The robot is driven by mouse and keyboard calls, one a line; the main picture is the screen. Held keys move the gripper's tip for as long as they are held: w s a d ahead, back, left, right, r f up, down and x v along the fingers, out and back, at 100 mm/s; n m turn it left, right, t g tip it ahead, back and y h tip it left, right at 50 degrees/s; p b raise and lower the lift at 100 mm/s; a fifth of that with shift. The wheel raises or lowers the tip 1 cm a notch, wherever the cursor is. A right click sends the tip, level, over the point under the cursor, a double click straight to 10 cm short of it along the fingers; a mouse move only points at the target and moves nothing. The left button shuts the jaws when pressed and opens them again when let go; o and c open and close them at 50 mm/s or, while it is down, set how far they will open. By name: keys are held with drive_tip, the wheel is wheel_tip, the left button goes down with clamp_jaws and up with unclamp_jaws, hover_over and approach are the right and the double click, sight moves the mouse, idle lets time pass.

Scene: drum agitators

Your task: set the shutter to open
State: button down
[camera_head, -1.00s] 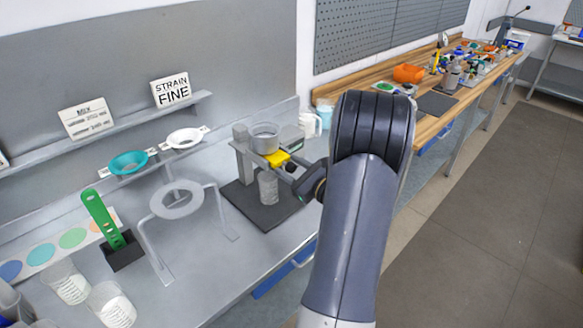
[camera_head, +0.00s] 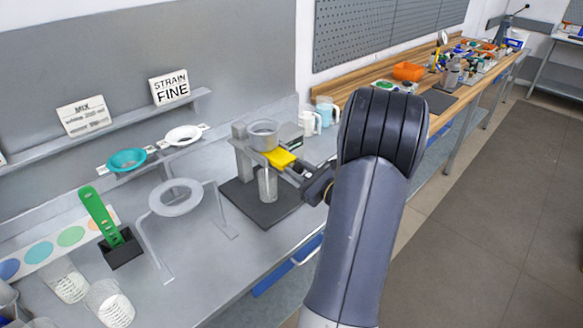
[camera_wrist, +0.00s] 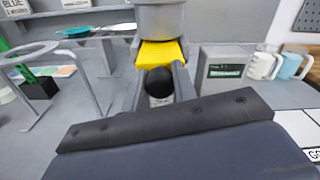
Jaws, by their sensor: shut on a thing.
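The yellow shutter (camera_head: 279,158) sticks out from under the grey metal hopper (camera_head: 263,136) on its stand. It also shows in the wrist view (camera_wrist: 160,52), below the hopper (camera_wrist: 170,20). My gripper (camera_wrist: 159,76) is shut on the shutter's black round knob (camera_wrist: 160,80), with one finger on each side. In the head view my gripper (camera_head: 298,169) is at the shutter's near right end, partly hidden by my arm. A clear beaker (camera_head: 267,185) stands upright on the dark base below the hopper.
A grey box with a display (camera_wrist: 223,69) stands right of the hopper, with white and light blue jugs (camera_head: 325,113) beyond. A ring stand (camera_head: 175,198) is on the left. Beakers (camera_head: 110,304) stand at the front left. A shelf holds signs and strainers.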

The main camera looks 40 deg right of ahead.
drive_tip(key=shift+s+d+f, duration=0.1)
drive_tip(key=shift+s, duration=0.6)
drive_tip(key=c, duration=1.5)
unclamp_jaws()
drive_tip(key=shift+s, duration=0.1)
drive_tip(key=shift+o, duration=0.7)
drive_tip(key=shift+s, duration=0.15)
drive_tip(key=shift+o, duration=1.1)
